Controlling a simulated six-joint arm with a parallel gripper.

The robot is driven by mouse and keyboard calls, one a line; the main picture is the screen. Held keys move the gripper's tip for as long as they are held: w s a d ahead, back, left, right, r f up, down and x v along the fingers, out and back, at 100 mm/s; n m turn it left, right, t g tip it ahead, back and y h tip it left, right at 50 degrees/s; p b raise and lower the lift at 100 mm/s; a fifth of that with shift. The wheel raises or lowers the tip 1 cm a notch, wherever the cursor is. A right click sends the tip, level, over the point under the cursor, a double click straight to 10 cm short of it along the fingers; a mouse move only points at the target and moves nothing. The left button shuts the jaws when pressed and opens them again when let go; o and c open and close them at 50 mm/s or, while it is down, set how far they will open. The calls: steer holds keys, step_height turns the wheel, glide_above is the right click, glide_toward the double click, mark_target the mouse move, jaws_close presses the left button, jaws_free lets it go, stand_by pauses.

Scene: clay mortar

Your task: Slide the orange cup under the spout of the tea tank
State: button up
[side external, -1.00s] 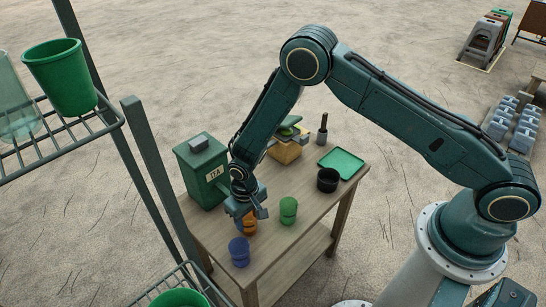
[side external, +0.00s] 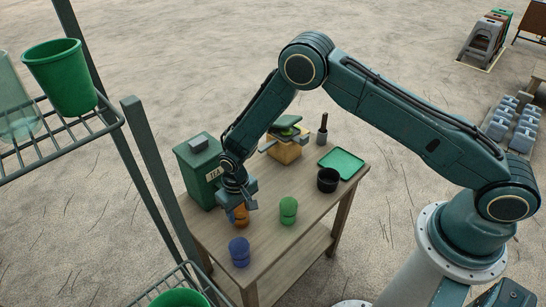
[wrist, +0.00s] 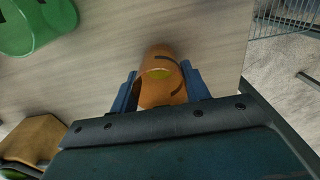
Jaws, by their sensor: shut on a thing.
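The orange cup (side external: 241,216) stands on the wooden table in front of the green tea tank (side external: 196,172), whose label reads TEA. My gripper (side external: 238,207) reaches down over the cup and hides much of it in the side view. In the wrist view, the blue fingers of my gripper (wrist: 161,88) are on either side of the orange cup (wrist: 160,72), shut on it. The cup's open mouth faces the camera there, with some yellow-green inside. The tank's spout is hidden behind my arm, so I cannot tell how the cup lines up with it.
A blue cup (side external: 239,251) stands near the table's front edge and a green cup (side external: 288,210) to the right. A wire rack (side external: 70,138) rises at left.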

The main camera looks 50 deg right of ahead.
steer(key=shift+f, duration=0.15)
stand_by(0.3)
steer(key=o, duration=1.4)
steer(key=shift+o, duration=0.2)
step_height(320, 180, up, 8)
stand_by(0.7)
stand_by(0.4)
steer(key=shift+r, duration=2.5)
